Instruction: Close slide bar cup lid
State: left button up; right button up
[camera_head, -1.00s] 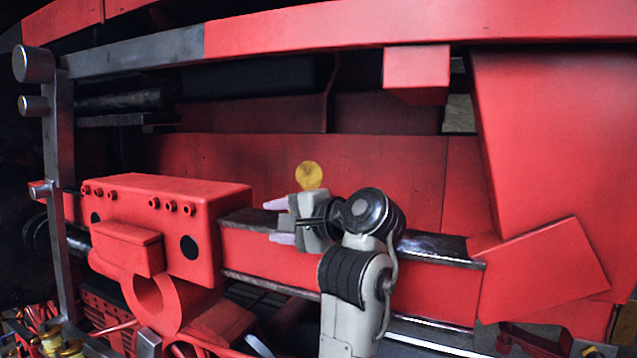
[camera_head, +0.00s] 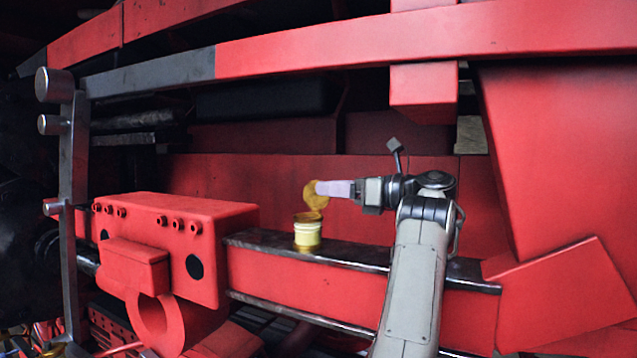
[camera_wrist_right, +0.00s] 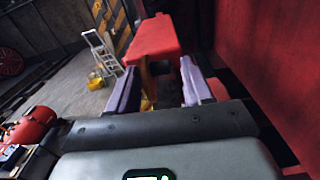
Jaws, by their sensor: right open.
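The slide bar cup (camera_head: 307,236) is a small brass cup with a pale band, standing on the dark top of the slide bar (camera_head: 350,252) in the head view. Its round yellow lid (camera_head: 316,195) stands raised above the cup, tilted up, so the cup is open. My right gripper (camera_head: 322,188) is at the lid's right side, with its pale fingertips against or just in front of it; I cannot tell whether they touch. In the right wrist view the fingers (camera_wrist_right: 160,90) are apart, with something yellow partly visible between them. My left gripper is not in view.
A red crosshead block (camera_head: 170,240) with bolts stands left of the cup. A red panel (camera_head: 230,180) rises behind the bar, and a red beam (camera_head: 420,35) crosses above. The wrist view shows a stepladder (camera_wrist_right: 103,58) on the floor.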

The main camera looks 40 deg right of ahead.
jog(key=shift+p+x, duration=0.9)
jog(key=shift+x, duration=1.25)
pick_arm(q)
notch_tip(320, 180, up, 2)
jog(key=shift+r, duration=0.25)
pick_arm(e)
jog(key=c, duration=0.8)
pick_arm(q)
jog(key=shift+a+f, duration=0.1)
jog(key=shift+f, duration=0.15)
